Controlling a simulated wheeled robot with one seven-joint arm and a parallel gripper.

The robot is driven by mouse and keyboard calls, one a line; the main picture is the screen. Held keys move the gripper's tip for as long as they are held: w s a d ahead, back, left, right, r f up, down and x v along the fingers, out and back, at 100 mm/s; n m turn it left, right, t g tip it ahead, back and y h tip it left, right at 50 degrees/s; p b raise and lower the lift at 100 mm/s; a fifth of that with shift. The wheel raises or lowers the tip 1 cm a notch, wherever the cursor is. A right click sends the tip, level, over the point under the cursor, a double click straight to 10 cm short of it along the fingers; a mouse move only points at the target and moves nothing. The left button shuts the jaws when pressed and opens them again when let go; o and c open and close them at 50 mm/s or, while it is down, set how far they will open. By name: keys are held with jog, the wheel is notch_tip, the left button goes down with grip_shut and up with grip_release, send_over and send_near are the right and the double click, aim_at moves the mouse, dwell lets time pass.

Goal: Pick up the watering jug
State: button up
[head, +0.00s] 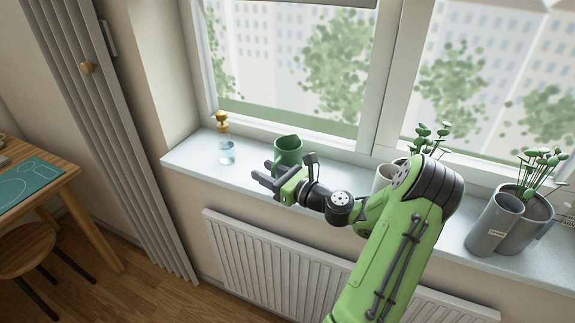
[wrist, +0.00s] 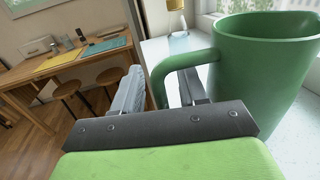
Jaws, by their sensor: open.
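The green watering jug (head: 287,151) stands upright on the windowsill, left of the middle of the head view. In the wrist view the jug (wrist: 262,65) fills the right side, with its loop handle (wrist: 160,82) toward me. My gripper (head: 265,175) is at the front of the jug, over the sill's edge, with its fingers pointing left. In the wrist view my gripper (wrist: 160,92) is open. The handle's upright part shows between the two fingers, and the right finger shows through the loop. I cannot tell whether either finger touches it. The lower end of the handle is hidden.
A clear bottle with a gold top (head: 226,150) stands left of the jug on the sill (head: 190,158). Potted plants and a grey cylinder (head: 494,225) stand at the right. A radiator (head: 275,258) is below. A wooden table (head: 60,180) is at far left.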

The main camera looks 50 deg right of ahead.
grip_shut()
jog(key=shift+r, duration=0.1)
dwell(1.3)
